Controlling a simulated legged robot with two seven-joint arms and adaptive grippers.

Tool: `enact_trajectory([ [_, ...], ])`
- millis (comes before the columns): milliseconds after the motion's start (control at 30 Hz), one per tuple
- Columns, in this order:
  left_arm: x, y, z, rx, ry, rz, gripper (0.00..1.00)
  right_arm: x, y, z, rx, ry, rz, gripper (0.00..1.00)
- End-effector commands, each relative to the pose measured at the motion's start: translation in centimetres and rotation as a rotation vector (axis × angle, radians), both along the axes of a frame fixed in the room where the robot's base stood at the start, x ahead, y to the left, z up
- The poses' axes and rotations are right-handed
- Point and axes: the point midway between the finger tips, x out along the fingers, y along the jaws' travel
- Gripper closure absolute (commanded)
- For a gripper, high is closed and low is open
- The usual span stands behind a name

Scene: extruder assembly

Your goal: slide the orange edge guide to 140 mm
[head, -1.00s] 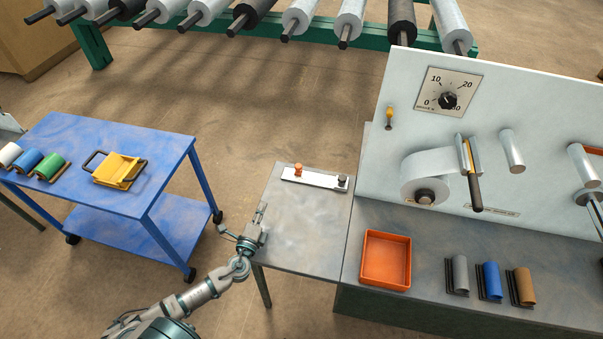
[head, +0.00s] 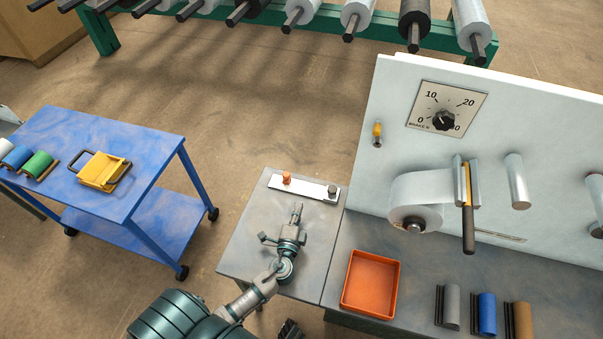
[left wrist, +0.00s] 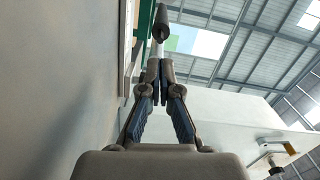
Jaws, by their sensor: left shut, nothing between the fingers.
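The orange edge guide (head: 287,179) stands near the left end of a white scale bar (head: 308,187) at the back of the grey side table (head: 250,235). A dark knob (head: 332,191) sits at the bar's right end. My left gripper (head: 297,209) is over the side table, in front of the bar and apart from the guide. Its fingers (left wrist: 160,70) are shut with nothing between them in the left wrist view. The scale markings are too small to read. My right gripper is not clearly visible; only a dark part shows at the bottom edge.
An orange tray (head: 371,284) stands right of my left gripper. The machine panel (head: 400,110) with a dial and white roll rises behind the tray. A blue cart (head: 135,160) with a yellow holder (head: 103,171) is at the left. Floor is clear between cart and side table.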

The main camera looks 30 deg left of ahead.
Motion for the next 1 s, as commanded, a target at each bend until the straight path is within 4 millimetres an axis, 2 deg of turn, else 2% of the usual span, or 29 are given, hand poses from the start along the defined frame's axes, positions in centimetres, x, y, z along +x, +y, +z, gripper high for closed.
enact_trajectory([
  [167,0.9,0.8,-0.1,-0.006,-0.001,0.001,1.0,0.0,-0.9,0.0,-0.015,-0.002,-0.002,0.6],
  [267,2.5,1.5,-0.2,-0.007,-0.002,0.001,1.0,-0.6,-0.9,-0.3,-0.016,0.007,0.001,0.6],
  [433,6.1,2.5,-0.4,-0.003,0.0,0.001,1.0,-1.9,-0.5,-1.4,-0.011,0.039,0.007,0.6],
  [633,9.9,3.4,-0.4,0.001,0.001,0.002,1.0,-1.5,0.5,-1.1,0.007,0.03,0.003,0.6],
  [800,9.3,6.0,-0.8,0.002,0.002,0.001,1.0,-0.8,0.2,-0.7,0.003,0.015,0.001,0.6],
  [1000,9.2,7.4,-1.1,-0.003,0.001,0.001,1.0,-0.5,-0.5,-0.6,-0.009,0.011,-0.002,0.6],
])
